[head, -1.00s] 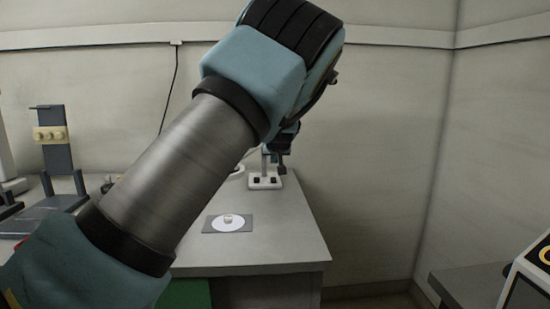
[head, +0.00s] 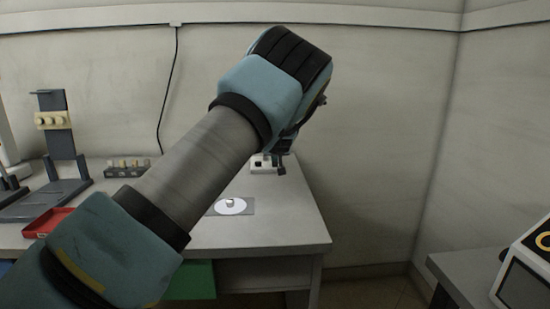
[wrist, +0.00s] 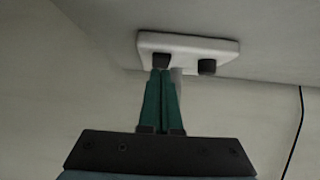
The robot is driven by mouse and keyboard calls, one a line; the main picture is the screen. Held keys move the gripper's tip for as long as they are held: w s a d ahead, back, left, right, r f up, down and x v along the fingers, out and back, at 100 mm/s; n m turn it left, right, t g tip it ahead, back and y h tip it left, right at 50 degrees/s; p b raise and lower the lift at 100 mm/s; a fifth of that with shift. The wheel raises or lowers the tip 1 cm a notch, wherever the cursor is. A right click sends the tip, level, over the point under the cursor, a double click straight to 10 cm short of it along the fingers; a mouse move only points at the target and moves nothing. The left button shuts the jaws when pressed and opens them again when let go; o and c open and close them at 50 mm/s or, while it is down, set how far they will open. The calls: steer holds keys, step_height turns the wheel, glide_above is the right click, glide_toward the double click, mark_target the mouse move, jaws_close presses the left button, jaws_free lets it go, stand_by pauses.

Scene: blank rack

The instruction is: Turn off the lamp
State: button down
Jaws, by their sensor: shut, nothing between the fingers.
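The lamp's white base (head: 265,169) stands near the back right of the bench; my arm hides the rest of the lamp in the head view. In the wrist view the white base (wrist: 190,47) carries two dark buttons, a left one (wrist: 161,60) and a right one (wrist: 207,67). A pale post shows partly behind my fingers. My gripper (wrist: 161,73) is shut and empty. Its green fingertips are at the left button and overlap its lower edge; I cannot tell whether they touch it. In the head view my gripper (head: 281,170) is mostly hidden by my wrist.
A small rack (head: 127,170), a red tray (head: 45,224) and a grey stand (head: 58,140) are at left. The bench's front right corner (head: 305,232) is clear.

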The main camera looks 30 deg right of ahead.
steer(key=shift+w+r+g+p, duration=0.2)
steer(key=shift+g+p, duration=0.2)
steer(key=shift+p, duration=0.65)
steer(key=shift+s+d+f+b, duration=0.1)
steer(key=shift+f+b, duration=0.3)
steer(key=shift+r, duration=0.1)
steer(key=shift+w+d+r+p, duration=0.25)
steer(key=shift+w+d+p, duration=0.05)
steer(key=shift+w+p, duration=0.35)
